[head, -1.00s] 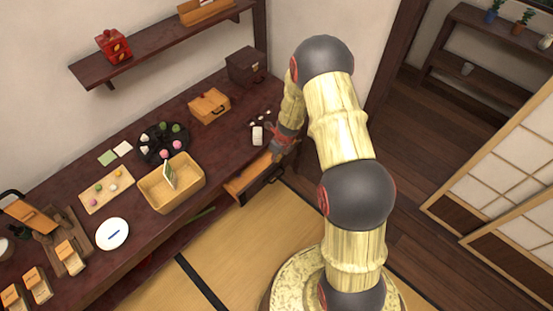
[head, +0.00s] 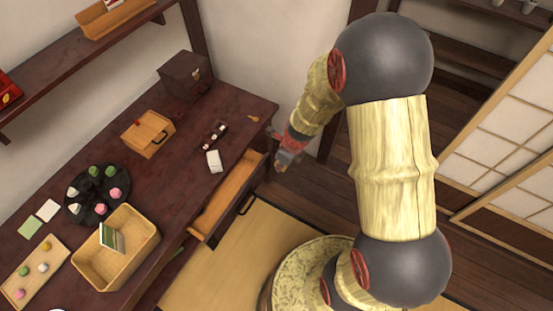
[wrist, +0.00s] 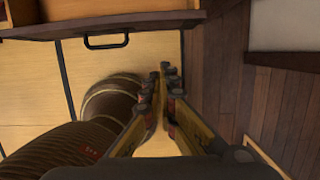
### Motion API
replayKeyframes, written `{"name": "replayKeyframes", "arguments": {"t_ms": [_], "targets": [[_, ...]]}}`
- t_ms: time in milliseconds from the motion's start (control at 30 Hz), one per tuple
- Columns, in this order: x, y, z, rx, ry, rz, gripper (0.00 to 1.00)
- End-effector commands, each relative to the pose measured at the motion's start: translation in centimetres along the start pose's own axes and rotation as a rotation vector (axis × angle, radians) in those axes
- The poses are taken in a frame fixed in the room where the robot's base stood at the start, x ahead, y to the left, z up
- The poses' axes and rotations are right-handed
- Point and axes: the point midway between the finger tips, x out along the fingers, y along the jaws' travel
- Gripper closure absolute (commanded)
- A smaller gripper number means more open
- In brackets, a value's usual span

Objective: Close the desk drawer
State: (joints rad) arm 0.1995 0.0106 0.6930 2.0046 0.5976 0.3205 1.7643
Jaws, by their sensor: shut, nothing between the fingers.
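The desk drawer (head: 225,196) stands pulled out from the front of the dark red-brown desk (head: 185,165). Its inside is light wood and looks empty, and its dark handle (head: 246,205) is on the front. My gripper (head: 281,164) is shut and empty, off the drawer's right end and apart from it in the head view. In the wrist view, the drawer front (wrist: 150,25) and handle (wrist: 106,41) lie at the top left. The gripper's fingertips (wrist: 168,72) are together below the drawer front's right part, over the floor.
On the desk are a wooden tray (head: 140,262) holding a card, a dark round sweets plate (head: 70,212), a small wooden box (head: 158,122) and a dark box (head: 186,75). Tatami floor (head: 215,270) lies before the drawer. Dark floorboards (wrist: 218,90) are clear to the right.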

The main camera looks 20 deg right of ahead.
Motion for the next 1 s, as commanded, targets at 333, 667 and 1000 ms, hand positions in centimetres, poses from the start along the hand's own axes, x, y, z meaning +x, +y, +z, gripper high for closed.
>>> {"name": "replayKeyframes", "arguments": {"t_ms": [333,667,1000], "targets": [[4.9,0.0,0.0,-0.011,0.000,0.002,1.00],[10.5,-0.1,0.8,-0.013,-0.003,-0.001,1.00],[10.9,-0.1,4.0,-0.010,-0.002,0.000,1.00]]}}
